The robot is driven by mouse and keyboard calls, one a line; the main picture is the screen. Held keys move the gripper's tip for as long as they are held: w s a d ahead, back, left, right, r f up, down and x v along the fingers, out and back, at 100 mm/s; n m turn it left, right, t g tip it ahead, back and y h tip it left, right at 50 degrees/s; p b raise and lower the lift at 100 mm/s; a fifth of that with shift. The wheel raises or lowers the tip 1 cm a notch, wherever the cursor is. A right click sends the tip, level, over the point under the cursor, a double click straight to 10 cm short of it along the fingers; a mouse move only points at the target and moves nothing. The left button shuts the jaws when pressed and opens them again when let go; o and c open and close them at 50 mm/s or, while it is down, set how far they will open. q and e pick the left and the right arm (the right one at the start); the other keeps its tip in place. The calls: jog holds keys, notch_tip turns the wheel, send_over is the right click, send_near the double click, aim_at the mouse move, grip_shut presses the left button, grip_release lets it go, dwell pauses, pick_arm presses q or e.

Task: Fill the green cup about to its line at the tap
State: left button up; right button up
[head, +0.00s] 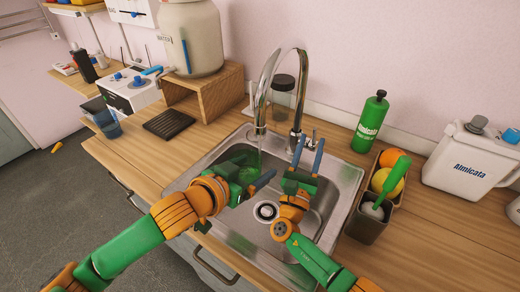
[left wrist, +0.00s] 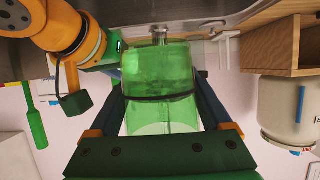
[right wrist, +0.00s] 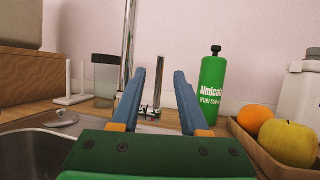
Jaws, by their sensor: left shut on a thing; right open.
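The translucent green cup (head: 241,165) is over the sink's left part, below the tap spout (head: 262,95). My left gripper (head: 252,172) is shut on it, with a finger on each side. In the upside-down left wrist view, the cup (left wrist: 160,75) shows a dark line (left wrist: 165,97) around it; deeper green, apparently water, reaches from its base to about that line. A thin stream seems to fall from the spout into the cup. My right gripper (head: 309,150) is open and empty, just in front of the tap's base and handle (head: 312,140); contact is unclear.
The steel sink (head: 345,190) has a drain (head: 266,211). A green bottle (head: 369,124), a fruit box (head: 395,195) and a brush in a dark holder stand right of it. A clear jar (head: 282,98) is behind the tap. A blue cup (head: 107,123) stands at the counter's left edge.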

pick_arm(q)
jog(key=shift+s+a, duration=0.6)
jog(key=shift+s, duration=0.35)
jog(key=shift+w, duration=0.1)
